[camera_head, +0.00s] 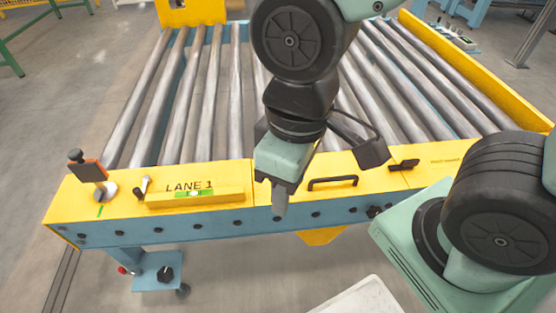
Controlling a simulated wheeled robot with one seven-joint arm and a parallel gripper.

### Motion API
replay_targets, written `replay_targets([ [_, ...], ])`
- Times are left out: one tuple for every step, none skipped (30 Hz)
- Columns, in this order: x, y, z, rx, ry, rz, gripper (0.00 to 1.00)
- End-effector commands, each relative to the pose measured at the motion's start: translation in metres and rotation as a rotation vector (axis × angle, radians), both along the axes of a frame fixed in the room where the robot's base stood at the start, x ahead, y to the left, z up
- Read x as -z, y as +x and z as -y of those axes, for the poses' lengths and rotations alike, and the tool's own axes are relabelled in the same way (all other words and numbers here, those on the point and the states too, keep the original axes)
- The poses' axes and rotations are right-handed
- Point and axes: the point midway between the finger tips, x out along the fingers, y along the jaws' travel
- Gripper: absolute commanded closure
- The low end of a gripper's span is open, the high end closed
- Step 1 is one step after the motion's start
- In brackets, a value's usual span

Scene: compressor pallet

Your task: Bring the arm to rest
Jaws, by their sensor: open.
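My gripper (279,203) hangs near the middle of the picture, pointing down, in front of the yellow front rail of the roller conveyor (215,172). My pale green and black arm reaches to it from above. The fingers are small and partly overlap in this view. Nothing shows held between them. The gripper appears between the "LANE 1" plate (215,202) and a black handle (333,182). I cannot tell how far it is from the rail.
An orange-topped lever (88,172) stands up at the rail's left end. A small black latch (404,165) sits on the right part. A pale surface (355,300) shows at the bottom. Open grey floor (60,100) lies left of the conveyor.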

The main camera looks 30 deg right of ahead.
Motion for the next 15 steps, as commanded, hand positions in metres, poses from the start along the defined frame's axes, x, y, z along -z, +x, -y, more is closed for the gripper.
replay_targets([
  [-0.004,0.0,0.0,0.0,0.0,0.0,0.57],
  [-0.006,0.0,0.0,0.0,0.0,0.0,0.57],
  [-0.011,0.0,0.0,0.0,0.001,0.001,0.57],
  [-0.015,0.0,0.0,0.0,0.001,0.001,0.57],
  [-0.021,0.0,0.0,0.0,0.001,0.001,0.57],
  [-0.029,0.0,0.0,0.0,0.001,0.001,0.57],
  [-0.036,0.0,0.0,0.0,0.001,0.001,0.57],
  [-0.043,0.001,0.0,0.0,0.001,0.001,0.57],
  [-0.054,0.001,0.0,0.0,0.001,0.001,0.57],
  [-0.063,0.001,0.0,0.0,0.001,0.001,0.57],
  [-0.073,0.001,0.0,0.0,0.001,0.001,0.57],
  [-0.085,0.001,0.0,0.0,0.001,0.001,0.57],
  [-0.095,0.001,0.0,0.0,0.001,0.001,0.57],
  [-0.105,0.001,0.0,0.0,0.0,0.001,0.57],
  [-0.118,0.001,0.0,0.001,0.0,0.001,0.57],
])
